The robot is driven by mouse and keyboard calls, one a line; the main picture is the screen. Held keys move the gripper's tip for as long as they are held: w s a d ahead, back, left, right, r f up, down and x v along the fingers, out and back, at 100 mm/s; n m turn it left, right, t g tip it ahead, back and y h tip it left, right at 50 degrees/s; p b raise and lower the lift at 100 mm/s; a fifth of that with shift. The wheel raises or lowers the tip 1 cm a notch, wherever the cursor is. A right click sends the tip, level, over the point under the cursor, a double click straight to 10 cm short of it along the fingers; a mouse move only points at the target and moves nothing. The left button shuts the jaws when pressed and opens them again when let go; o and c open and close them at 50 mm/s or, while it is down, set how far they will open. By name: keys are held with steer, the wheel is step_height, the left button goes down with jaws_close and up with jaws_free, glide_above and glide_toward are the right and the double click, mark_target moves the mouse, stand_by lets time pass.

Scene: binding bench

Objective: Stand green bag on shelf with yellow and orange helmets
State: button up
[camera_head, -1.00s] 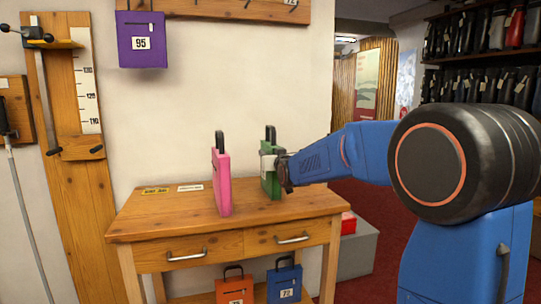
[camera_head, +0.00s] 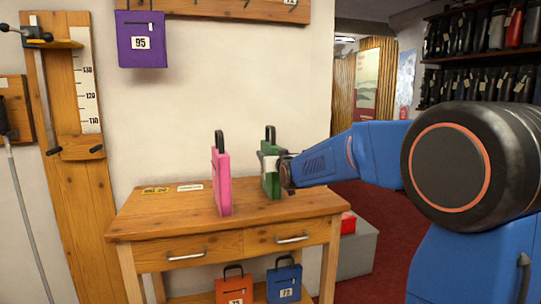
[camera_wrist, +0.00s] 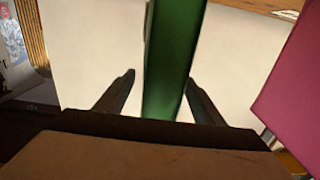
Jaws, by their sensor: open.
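The green bag (camera_head: 270,181) stands upright on the wooden table top, its dark handle up. My gripper (camera_head: 268,165) is at the bag's right side in the head view. In the wrist view the green bag (camera_wrist: 172,65) runs between my two open fingers (camera_wrist: 160,98), with a gap on each side. No helmets are in view, yellow or orange. A shelf under the table holds an orange bag (camera_head: 234,288) and a blue bag (camera_head: 284,282), both partly cut off by the frame.
A pink bag (camera_head: 221,181) stands upright on the table just left of the green one; it also shows at the right in the wrist view (camera_wrist: 295,80). A purple bag (camera_head: 141,40) hangs on the wall. The table's left part (camera_head: 160,215) is mostly clear.

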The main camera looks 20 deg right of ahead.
steer(key=s, duration=1)
steer(key=shift+s, duration=0.1)
steer(key=s+f+g, duration=0.4)
steer(key=s+f, duration=0.3)
steer(key=s, duration=0.5)
steer(key=s+f+g, duration=0.4)
steer(key=s+f, duration=0.4)
steer(key=s, duration=0.4)
steer(key=shift+s, duration=0.4)
steer(key=s+f+g, duration=0.1)
steer(key=s+f, duration=0.2)
steer(key=s, duration=0.3)
steer(key=s+f+g, duration=0.2)
steer(key=s+f, duration=0.1)
steer(key=s, duration=0.3)
steer(key=s+f+g, duration=0.2)
steer(key=s+f, duration=0.2)
steer(key=s, duration=0.3)
steer(key=shift+s+d, duration=0.1)
steer(key=shift+d, duration=0.15)
steer(key=c, duration=0.4)
steer(key=shift+s+f, duration=0.1)
steer(key=shift+s, duration=0.15)
steer(key=c, duration=0.5)
steer(key=shift+w+a, duration=0.1)
